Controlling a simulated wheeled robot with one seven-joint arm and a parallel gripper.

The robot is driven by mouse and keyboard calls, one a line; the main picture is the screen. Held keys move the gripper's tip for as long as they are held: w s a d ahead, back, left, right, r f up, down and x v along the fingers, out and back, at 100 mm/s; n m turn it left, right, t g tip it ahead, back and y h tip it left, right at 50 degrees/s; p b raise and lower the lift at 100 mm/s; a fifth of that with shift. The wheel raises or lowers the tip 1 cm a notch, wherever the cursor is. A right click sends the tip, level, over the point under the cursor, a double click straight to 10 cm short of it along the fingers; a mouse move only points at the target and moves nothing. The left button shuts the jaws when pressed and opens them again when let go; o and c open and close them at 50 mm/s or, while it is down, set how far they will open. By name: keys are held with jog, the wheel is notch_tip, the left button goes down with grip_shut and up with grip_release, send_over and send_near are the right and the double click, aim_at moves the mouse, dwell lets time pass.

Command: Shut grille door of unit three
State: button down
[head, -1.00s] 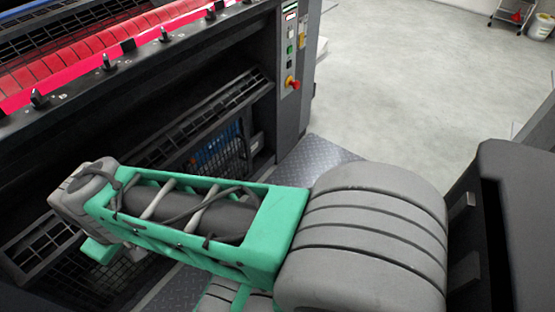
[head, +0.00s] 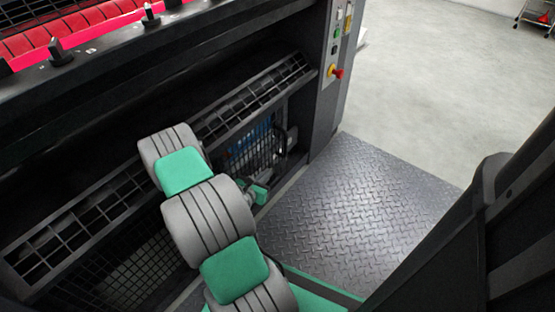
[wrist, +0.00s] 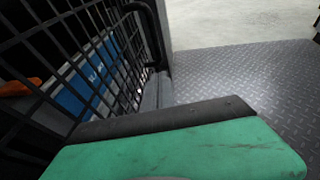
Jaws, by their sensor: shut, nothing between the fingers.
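In the wrist view the mesh (wrist: 70,62) fills the left side, close to my gripper (wrist: 165,128). A dark curved bar (wrist: 150,28) stands at its right edge. In the head view my gripper (head: 258,193) is low, just in front of the right-hand mesh. It is shut and empty; contact with the mesh cannot be told. My arm hides the grille's middle.
A tread-plate step (head: 345,205) lies right of my arm, clear. A control column (head: 335,75) with a red knob (head: 336,71) stands at the unit's right end. Pale open floor (head: 420,90) lies beyond, with a trolley (head: 537,14) far off.

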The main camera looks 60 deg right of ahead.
aim_at(285, 153)
jog(key=b+x, duration=0.1)
jog(key=x, duration=0.2)
jog(key=b+x, duration=0.1)
jog(key=x, duration=0.3)
jog(key=b+x, duration=0.2)
jog(key=x, duration=0.2)
jog(key=shift+s+d+r, duration=0.1)
jog(key=shift+d+r, duration=0.15)
jog(key=shift+d, duration=0.1)
jog(key=shift+d+r, duration=0.1)
jog(key=shift+d, duration=0.25)
